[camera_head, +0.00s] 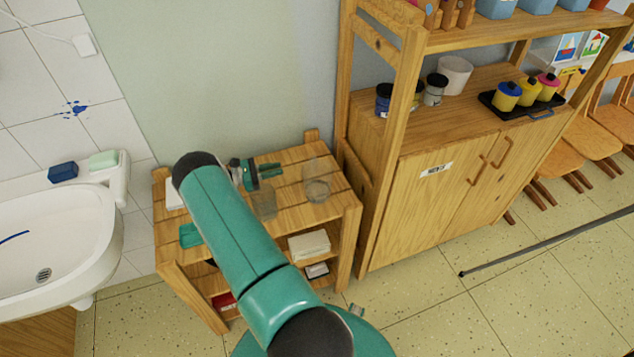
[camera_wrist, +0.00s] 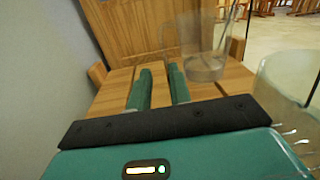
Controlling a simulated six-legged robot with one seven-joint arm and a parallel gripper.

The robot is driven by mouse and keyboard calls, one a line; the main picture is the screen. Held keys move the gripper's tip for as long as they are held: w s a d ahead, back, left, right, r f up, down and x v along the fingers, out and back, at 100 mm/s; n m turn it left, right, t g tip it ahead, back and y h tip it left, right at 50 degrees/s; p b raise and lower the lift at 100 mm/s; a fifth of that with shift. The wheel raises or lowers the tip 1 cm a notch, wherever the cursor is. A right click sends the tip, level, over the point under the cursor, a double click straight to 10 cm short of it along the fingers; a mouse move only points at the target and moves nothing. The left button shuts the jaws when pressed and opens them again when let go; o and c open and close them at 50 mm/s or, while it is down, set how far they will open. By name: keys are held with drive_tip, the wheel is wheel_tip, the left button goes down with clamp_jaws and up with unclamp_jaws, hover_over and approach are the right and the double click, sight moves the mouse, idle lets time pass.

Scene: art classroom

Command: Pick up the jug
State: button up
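A clear glass vessel (camera_head: 317,188), which looks like the jug, stands upright on the right part of the slatted wooden shelf top. In the wrist view the jug (camera_wrist: 206,66) is beyond my fingertips and slightly right, apart from them, with what seems a handle on its left. A second clear glass vessel (camera_head: 265,203) stands nearer the front; it shows large at the right edge of the wrist view (camera_wrist: 285,95). My gripper (camera_head: 272,170) is above the shelf top, left of the jug. Its two green fingers (camera_wrist: 159,82) are apart with nothing between them.
The wooden shelf unit (camera_head: 345,215) has folded cloths (camera_head: 309,244) on a lower level. A tall wooden cabinet (camera_head: 430,205) stands close on its right. A white sink (camera_head: 60,245) is at the left. My arm hides part of the shelf top.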

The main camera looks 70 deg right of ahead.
sight(311, 161)
drive_tip(key=x, duration=0.7)
drive_tip(key=shift+s, duration=0.2)
drive_tip(key=x, duration=0.5)
drive_tip(key=shift+s+d+r, duration=0.2)
drive_tip(key=shift+s+r, duration=0.05)
drive_tip(key=shift+s, duration=0.05)
clamp_jaws()
